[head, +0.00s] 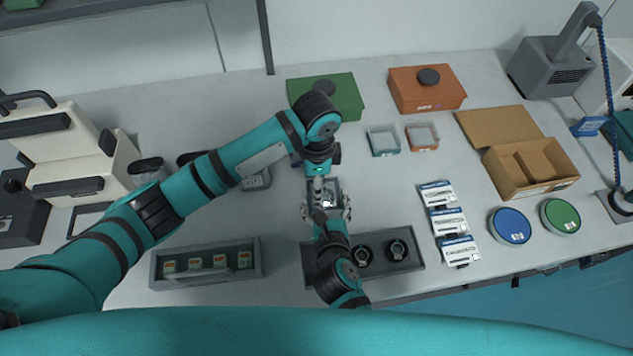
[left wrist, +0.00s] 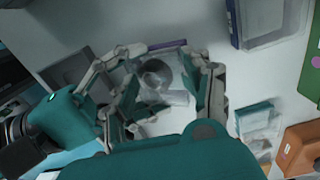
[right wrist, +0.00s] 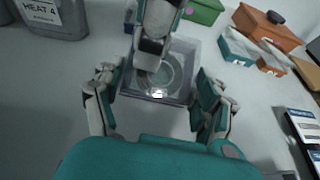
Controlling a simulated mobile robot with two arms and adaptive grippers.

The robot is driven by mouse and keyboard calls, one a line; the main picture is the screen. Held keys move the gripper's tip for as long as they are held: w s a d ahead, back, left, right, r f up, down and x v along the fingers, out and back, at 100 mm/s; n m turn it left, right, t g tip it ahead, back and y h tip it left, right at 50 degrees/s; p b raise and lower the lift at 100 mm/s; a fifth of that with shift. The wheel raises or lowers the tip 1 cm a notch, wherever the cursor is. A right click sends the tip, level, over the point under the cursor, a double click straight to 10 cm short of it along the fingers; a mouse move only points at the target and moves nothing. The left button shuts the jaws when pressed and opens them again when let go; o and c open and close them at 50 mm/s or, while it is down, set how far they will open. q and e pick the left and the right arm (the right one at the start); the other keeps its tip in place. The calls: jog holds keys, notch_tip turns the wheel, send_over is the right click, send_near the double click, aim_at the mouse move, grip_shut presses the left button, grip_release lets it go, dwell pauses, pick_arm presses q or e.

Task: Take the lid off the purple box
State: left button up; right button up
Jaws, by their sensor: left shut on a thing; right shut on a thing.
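The purple box (right wrist: 150,97) is a small, clear-walled square box on the table between my two grippers. It is small and partly covered in the head view, and a purple edge (left wrist: 167,46) shows in the left wrist view. Its clear lid (right wrist: 176,72) has a round mark in the middle. My left gripper (head: 318,183) points down from above and is shut on the lid. My right gripper (head: 326,213) comes from the near side, with a finger at either side of the box, and is shut on it. Whether lid and box touch is unclear.
A green box (head: 345,98) and an orange box (head: 428,92) stand behind. Teal (head: 383,142) and orange (head: 422,138) clear boxes stand to the right. A grey tray (head: 402,262) lies close by my right arm. Table between the clear boxes and my right gripper is free.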

pick_arm(q)
notch_tip(320, 180, up, 11)
jog(key=shift+f, duration=0.2)
pick_arm(e)
jog(key=o, duration=1.8)
pick_arm(q)
jog(key=shift+w+d, duration=0.1)
pick_arm(e)
jog(key=shift+f, duration=0.1)
jog(key=v, duration=1.2)
jog(key=shift+d, duration=0.1)
